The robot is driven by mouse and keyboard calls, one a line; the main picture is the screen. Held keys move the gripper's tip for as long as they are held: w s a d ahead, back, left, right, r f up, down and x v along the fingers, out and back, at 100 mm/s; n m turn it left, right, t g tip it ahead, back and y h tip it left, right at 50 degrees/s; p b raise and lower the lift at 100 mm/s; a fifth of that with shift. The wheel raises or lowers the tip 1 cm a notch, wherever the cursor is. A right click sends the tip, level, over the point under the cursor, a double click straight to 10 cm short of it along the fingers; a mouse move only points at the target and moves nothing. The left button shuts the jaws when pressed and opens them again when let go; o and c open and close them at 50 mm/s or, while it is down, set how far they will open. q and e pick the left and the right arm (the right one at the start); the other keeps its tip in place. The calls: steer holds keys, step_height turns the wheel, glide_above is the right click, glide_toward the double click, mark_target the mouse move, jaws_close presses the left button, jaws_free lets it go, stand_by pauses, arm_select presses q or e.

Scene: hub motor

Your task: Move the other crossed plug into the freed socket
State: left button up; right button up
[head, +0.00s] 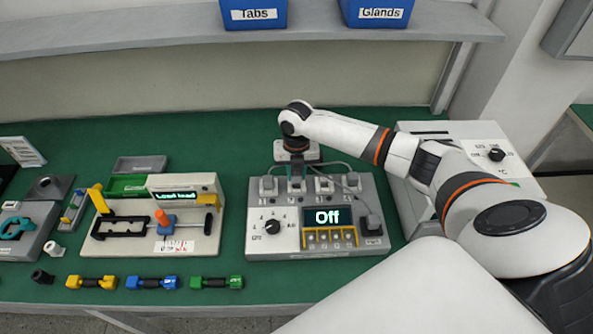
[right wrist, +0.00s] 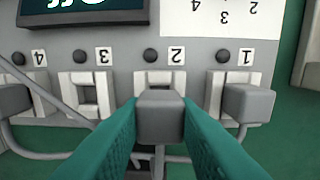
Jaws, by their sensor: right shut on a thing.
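The test unit (head: 316,222) with an "Off" display stands on the green bench, with a row of numbered sockets along its back. My right gripper (head: 296,178) reaches down over the second socket from the left. In the right wrist view, its teal fingers are shut on a grey plug (right wrist: 160,115) at socket 2 (right wrist: 153,78); whether the plug is fully seated cannot be told. Socket 3 (right wrist: 87,82) shows an empty square opening. Grey plugs sit at socket 1 (right wrist: 249,103) and socket 4 (right wrist: 14,99). My left gripper is not in view.
Grey cables run around the plugs, and one crosses near socket 3. A load stand (head: 160,235) is left of the unit, and a white box (head: 460,150) stands to its right. Yellow, blue and green connectors (head: 154,283) lie along the front edge.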

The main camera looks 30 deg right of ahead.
steer(key=shift+r, duration=0.1)
steer(key=shift+f+b, duration=0.35)
steer(key=shift+f, duration=0.8)
stand_by(0.5)
steer(key=o, duration=1.1)
steer(key=shift+c, duration=0.2)
steer(key=shift+r, duration=0.1)
step_height(320, 180, up, 12)
steer(key=b, duration=0.1)
steer(key=shift+b, duration=0.35)
steer(key=shift+s, duration=0.1)
